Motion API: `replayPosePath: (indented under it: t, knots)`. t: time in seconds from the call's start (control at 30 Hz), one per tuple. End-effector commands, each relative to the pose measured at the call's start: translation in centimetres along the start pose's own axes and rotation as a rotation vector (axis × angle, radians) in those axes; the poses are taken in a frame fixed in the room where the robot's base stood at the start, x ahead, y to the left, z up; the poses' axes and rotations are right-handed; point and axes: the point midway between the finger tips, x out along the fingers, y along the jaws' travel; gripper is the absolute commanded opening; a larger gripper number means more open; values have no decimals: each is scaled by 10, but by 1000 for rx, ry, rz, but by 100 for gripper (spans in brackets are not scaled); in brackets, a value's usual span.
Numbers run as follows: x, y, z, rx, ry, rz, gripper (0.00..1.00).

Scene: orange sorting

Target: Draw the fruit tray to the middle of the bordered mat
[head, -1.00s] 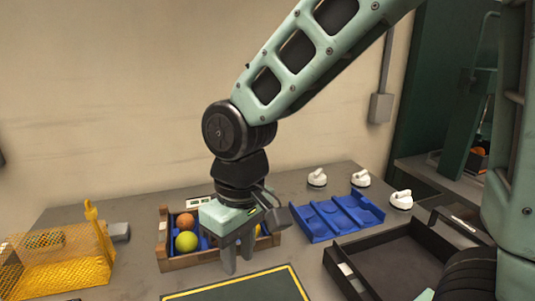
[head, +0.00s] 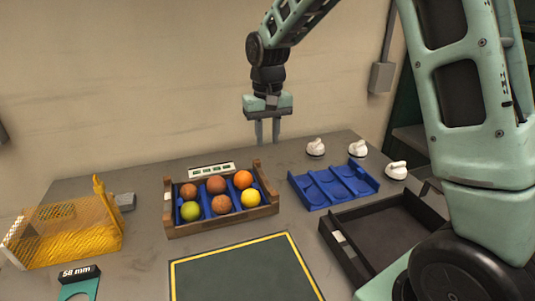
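The fruit tray (head: 221,225) is a wooden crate with a blue divided insert, standing on the grey table. It holds several round fruits in two rows: brownish ones, an orange one, a green one and a yellow one. The bordered mat (head: 243,274) is dark green with a yellow edge line. It lies in front of the tray, and its near part is cut off by the picture edge. The tray is outside the border. My gripper (head: 267,140) hangs fingers down, raised above the tray's far right side. Its two fingers are apart with nothing between them.
A yellow mesh basket (head: 66,236) stands at the left, near a "58 mm" gauge (head: 79,283). An empty blue divider (head: 333,187), several white knobbed pieces (head: 316,147) and a dark open tray (head: 378,236) are at the right. A white label plate (head: 211,170) is behind the tray.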

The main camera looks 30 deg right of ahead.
Motion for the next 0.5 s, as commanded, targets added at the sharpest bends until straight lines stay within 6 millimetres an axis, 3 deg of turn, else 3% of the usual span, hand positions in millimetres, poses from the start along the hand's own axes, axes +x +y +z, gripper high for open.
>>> replayPosePath:
  t: [0.5]
  knots:
    - [89, 0, 2, -1, -7, 1, 27]
